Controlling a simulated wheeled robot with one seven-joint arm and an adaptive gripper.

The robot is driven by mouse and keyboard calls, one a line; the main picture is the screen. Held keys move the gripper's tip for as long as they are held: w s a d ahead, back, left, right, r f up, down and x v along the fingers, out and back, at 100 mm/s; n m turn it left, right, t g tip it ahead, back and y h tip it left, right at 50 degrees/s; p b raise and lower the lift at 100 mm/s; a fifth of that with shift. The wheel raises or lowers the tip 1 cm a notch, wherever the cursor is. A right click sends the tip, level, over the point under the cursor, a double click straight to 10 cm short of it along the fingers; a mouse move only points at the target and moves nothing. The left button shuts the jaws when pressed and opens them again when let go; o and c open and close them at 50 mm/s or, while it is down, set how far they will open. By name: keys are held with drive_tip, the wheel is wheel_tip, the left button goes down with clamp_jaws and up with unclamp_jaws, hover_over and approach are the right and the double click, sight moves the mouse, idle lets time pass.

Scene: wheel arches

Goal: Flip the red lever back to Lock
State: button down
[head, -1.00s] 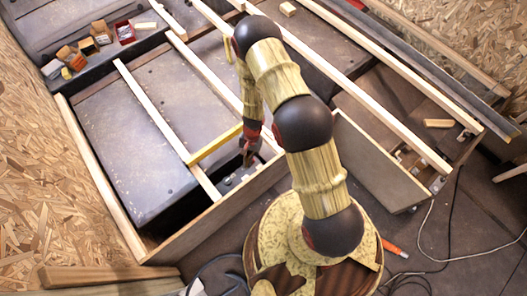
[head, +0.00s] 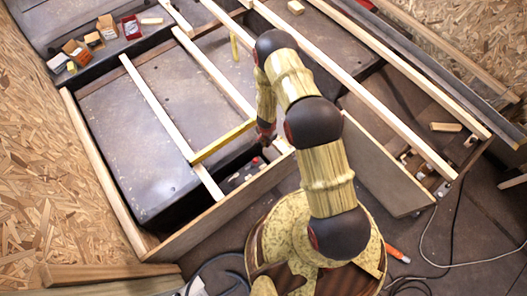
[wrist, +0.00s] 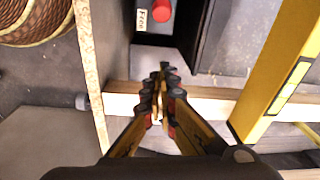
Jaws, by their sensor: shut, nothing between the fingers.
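The red lever (wrist: 161,10) shows at the top edge of the wrist view, beside a small label reading "Free"; its upper part is cut off there. In the head view a small red spot (head: 256,161) on the grey unit in the frame corner appears to be the same lever. My gripper (wrist: 163,75) is shut and empty, its fingertips together, pointing at the wooden batten side of the lever and clear of it. In the head view my gripper (head: 267,143) hangs just above and right of the lever, partly hidden by my own wrist. No "Lock" label is readable.
A yellow spirit level (head: 222,141) lies across the battens close to my gripper; it also shows in the wrist view (wrist: 283,75). A wooden batten (wrist: 205,103) runs below the fingers. The wooden side board (head: 217,220) bounds the corner. Small boxes (head: 106,27) stand far left.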

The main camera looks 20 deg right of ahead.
sight(254, 164)
drive_tip(key=shift+s+a+f+b, duration=0.2)
drive_tip(key=shift+a+f+b, duration=0.3)
drive_tip(key=shift+f+b, duration=0.7)
drive_tip(key=shift+s+a+f+b, duration=0.2)
drive_tip(key=shift+a+f+b, duration=0.35)
drive_tip(key=shift+f, duration=1.1)
drive_tip(key=shift+s+a+f+b, duration=0.2)
drive_tip(key=shift+a+f+b, duration=0.25)
drive_tip(key=shift+f+b, duration=0.75)
drive_tip(key=shift+f+p, duration=0.25)
drive_tip(key=shift+p, duration=0.1)
drive_tip(key=shift+a+r, duration=0.1)
drive_tip(key=shift+s+a+r+h+p, duration=0.1)
drive_tip(key=shift+a+r+h+p, duration=0.05)
drive_tip(key=shift+h+p, duration=0.15)
